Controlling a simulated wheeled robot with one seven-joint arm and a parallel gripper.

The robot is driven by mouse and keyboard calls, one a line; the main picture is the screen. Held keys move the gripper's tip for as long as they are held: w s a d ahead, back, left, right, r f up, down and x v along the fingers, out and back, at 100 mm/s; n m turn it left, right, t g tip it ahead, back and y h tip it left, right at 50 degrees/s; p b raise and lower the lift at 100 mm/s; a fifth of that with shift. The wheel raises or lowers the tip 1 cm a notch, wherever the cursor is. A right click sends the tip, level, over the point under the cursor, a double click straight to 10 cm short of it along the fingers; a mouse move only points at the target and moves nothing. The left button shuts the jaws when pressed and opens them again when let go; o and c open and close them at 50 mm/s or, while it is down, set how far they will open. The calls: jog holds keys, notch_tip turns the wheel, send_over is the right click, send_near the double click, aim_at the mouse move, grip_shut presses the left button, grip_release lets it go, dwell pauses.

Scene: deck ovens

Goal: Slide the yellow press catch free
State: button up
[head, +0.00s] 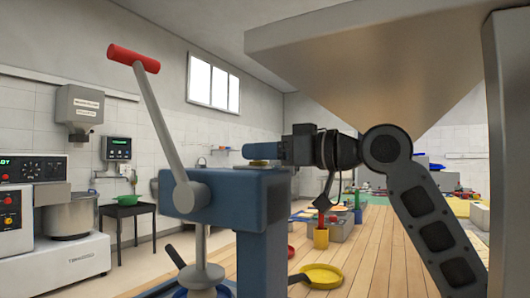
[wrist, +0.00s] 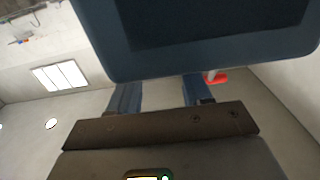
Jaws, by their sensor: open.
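The press (head: 255,195) stands in front of me with a blue frame and a grey lever (head: 160,120) that ends in a red handle (head: 134,58). A dark blue body (wrist: 200,35), apparently the press, fills the upper part there. The catch is not visible in the wrist view.
The red handle also shows beyond the fingers in the wrist view (wrist: 216,77). A yellow pan (head: 323,275) sits low to the right of the press. A large sloping hood (head: 370,60) hangs above my arm. A black table (head: 127,210) with a green bowl stands left.

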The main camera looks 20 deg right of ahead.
grip_shut()
dwell(0.4)
